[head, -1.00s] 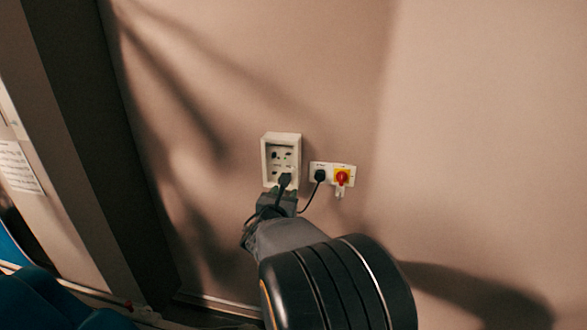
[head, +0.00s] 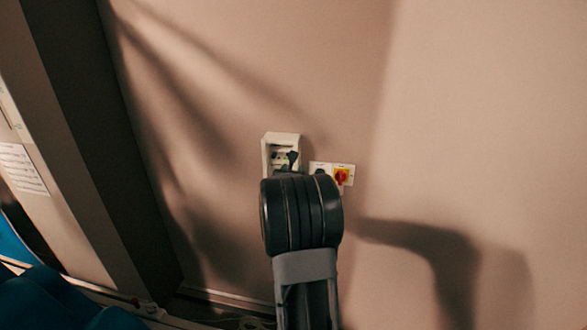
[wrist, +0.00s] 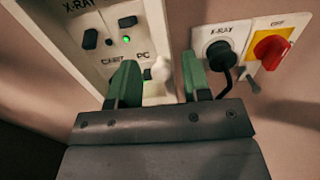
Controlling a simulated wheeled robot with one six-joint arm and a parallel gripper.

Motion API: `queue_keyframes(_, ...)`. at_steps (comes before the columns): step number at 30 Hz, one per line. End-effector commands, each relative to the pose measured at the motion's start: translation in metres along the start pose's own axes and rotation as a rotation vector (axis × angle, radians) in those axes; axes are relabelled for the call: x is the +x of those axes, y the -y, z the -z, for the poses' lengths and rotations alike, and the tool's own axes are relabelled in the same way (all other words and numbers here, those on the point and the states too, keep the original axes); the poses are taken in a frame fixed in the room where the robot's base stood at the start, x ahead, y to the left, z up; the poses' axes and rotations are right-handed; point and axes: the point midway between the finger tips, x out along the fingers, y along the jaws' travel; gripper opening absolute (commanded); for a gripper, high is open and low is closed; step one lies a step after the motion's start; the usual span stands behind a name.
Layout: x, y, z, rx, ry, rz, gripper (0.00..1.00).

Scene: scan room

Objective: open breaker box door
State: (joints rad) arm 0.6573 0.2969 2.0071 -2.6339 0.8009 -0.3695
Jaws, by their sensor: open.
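The breaker box (head: 267,147) is a white box on the wall, partly hidden in the head view by my arm. In the wrist view its white panel (wrist: 92,22) carries dark switches, a green light and labels such as "X-RAY" and "PC". I cannot make out a separate door. My gripper (wrist: 160,80) is open at the box's lower right, its green fingers apart. A small white knob-like piece (wrist: 161,68) shows between the fingers; I cannot tell whether they touch it. The gripper also shows as a dark tip against the box in the head view (head: 292,160).
Right of the box is a white wall plate (wrist: 202,38) with a black plug (wrist: 219,55) and a red switch on yellow (wrist: 271,52). The plug sits close to the right finger. Bare wall lies above and to the right. A dark door-frame column (head: 85,140) stands left.

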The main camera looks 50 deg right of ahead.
Motion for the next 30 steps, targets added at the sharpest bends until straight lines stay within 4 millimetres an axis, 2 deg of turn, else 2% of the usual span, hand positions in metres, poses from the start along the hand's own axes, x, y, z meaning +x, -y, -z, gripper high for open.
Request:
queue_keyframes(13,0.0066,0.0002,0.0004,0.0,0.0,0.0,0.43)
queue_keyframes(26,0.0063,-0.0001,0.0003,0.0,0.0,0.0,0.02)
queue_keyframes(30,0.0062,-0.0004,0.0003,0.0,0.0,-0.001,0.0)
